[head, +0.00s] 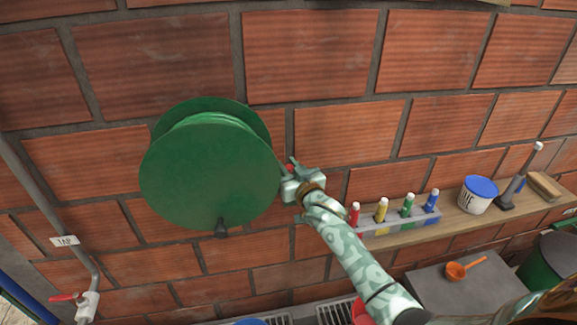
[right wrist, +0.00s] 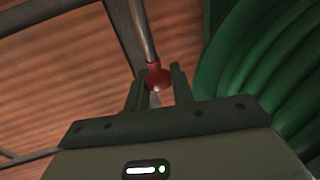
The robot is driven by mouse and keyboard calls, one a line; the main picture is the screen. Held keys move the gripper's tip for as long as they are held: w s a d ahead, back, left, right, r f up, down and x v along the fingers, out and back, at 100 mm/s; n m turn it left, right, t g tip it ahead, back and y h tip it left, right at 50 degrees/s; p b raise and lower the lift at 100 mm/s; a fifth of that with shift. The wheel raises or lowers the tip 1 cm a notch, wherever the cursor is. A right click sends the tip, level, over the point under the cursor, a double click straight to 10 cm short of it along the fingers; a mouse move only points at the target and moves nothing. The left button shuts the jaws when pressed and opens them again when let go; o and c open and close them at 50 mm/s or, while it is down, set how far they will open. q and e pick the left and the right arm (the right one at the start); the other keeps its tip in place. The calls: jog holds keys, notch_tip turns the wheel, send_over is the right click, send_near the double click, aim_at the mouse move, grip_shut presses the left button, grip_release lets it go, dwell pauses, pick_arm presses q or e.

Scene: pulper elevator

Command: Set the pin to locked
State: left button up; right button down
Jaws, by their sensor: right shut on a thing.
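The pin is a metal rod with a red knob (right wrist: 156,77), seen in the right wrist view between my fingers. In the head view only a bit of red (head: 290,167) shows at the right edge of the green reel (head: 205,170). My right gripper (head: 289,176) is at that edge, its fingers shut on the pin's knob; the fingers also show in the wrist view (right wrist: 158,84). The reel's ribbed green side (right wrist: 265,60) is close to the right finger. Whether the pin is in or out cannot be told. My left gripper is not in view.
A wooden shelf (head: 465,222) on the brick wall holds a rack (head: 400,223) of coloured tubes, a white tub with a blue lid (head: 478,194) and a brush (head: 545,186). An orange scoop (head: 457,271) lies below. A pipe with a red-handled tap (head: 87,303) stands left.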

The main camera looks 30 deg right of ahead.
jog(key=c, duration=1.5)
grip_release()
jog(key=shift+f, duration=0.2)
jog(key=s+b, duration=0.1)
jog(key=s, duration=1.5)
jog(key=shift+s+a, duration=0.2)
jog(key=shift+a, duration=0.05)
